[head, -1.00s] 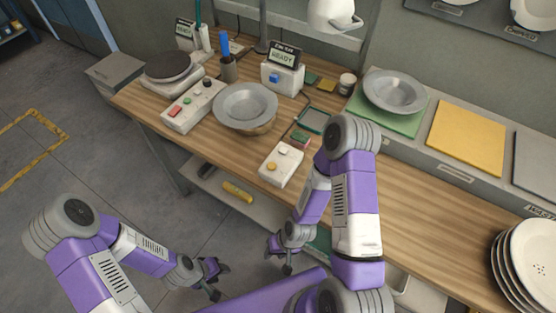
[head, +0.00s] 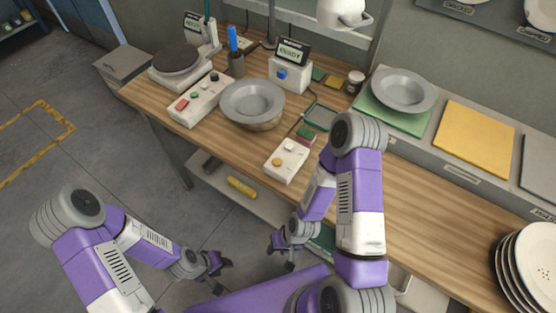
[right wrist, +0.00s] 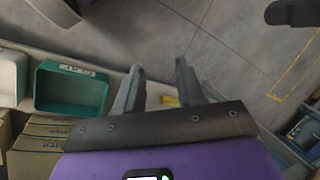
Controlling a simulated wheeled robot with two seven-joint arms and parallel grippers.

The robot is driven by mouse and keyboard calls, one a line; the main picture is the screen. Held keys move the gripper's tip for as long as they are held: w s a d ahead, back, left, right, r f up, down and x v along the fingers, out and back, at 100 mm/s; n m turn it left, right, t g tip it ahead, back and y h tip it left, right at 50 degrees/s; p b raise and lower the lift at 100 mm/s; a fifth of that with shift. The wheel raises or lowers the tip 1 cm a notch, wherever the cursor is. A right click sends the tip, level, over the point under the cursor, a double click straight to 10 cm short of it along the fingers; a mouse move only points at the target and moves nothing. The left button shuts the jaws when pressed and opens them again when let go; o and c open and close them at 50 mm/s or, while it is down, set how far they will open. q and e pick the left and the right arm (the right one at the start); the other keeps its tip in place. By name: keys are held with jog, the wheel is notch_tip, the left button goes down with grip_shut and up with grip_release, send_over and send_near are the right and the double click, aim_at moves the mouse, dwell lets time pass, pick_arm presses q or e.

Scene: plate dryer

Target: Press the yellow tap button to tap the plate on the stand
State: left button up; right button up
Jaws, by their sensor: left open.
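The yellow button (head: 277,162) sits on a small white control box (head: 291,164) near the table's front edge, beside a second, whitish button. A grey metal plate (head: 252,97) rests on a round wooden stand (head: 258,126) behind and left of that box. My left gripper (head: 221,275) is open and empty, low in front of the table and well away from the button. My right gripper (head: 281,252) hangs below the table's front edge. In the right wrist view its two fingers (right wrist: 158,82) are apart with nothing between them.
A white box with red, green and dark buttons (head: 200,98) stands left of the plate. A display reading READY (head: 292,52) stands behind it. Another grey plate (head: 402,88) lies on a green mat. Stacked plates (head: 530,265) stand at right. The wooden tabletop (head: 440,210) is clear at centre right.

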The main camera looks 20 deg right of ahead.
jog(key=shift+c, duration=0.3)
grip_shut()
dwell(1.5)
